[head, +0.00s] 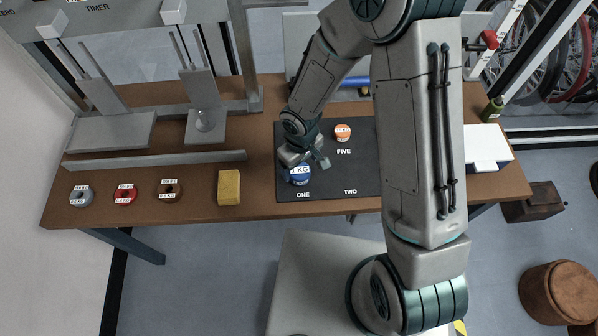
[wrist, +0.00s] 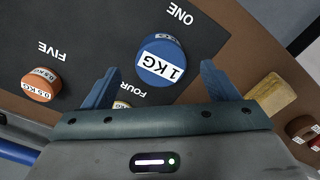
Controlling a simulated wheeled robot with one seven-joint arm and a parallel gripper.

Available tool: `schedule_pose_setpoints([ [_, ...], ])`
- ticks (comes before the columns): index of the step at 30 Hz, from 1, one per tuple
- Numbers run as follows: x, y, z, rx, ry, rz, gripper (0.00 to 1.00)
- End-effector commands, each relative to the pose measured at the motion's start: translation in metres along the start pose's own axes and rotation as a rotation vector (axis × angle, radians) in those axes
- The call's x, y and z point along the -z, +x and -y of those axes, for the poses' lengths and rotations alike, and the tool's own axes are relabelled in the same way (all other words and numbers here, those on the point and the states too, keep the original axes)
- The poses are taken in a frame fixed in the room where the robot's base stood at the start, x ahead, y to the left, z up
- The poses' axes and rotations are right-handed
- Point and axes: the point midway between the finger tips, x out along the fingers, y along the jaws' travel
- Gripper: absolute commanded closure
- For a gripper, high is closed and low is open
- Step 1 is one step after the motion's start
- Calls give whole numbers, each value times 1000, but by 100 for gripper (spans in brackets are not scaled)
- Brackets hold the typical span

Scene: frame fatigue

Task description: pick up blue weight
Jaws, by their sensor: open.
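The gripper partly covers the weight in the head view.
An orange weight (head: 343,132) stands by "FIVE" on the mat. Another weight (wrist: 121,104), near "FOUR", is mostly hidden by my gripper. A yellow block (head: 229,187) and grey (head: 81,195), red (head: 125,194) and brown (head: 169,192) weights stand on the left of the table.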

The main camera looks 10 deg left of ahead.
Motion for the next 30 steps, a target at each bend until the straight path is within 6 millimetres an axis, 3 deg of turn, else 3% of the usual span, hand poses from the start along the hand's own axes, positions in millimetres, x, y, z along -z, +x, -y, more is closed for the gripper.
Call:
schedule_pose_setpoints([
  [9, 2, 36, 2, 0, -1, 2, 19],
  [19, 2, 42, 1, -1, 0, 0, 19],
  [20, 2, 42, 1, -1, 0, 0, 22],
  [28, 2, 41, 1, 0, 0, 0, 97],
  [30, 2, 40, 1, -1, 0, -1, 100],
])
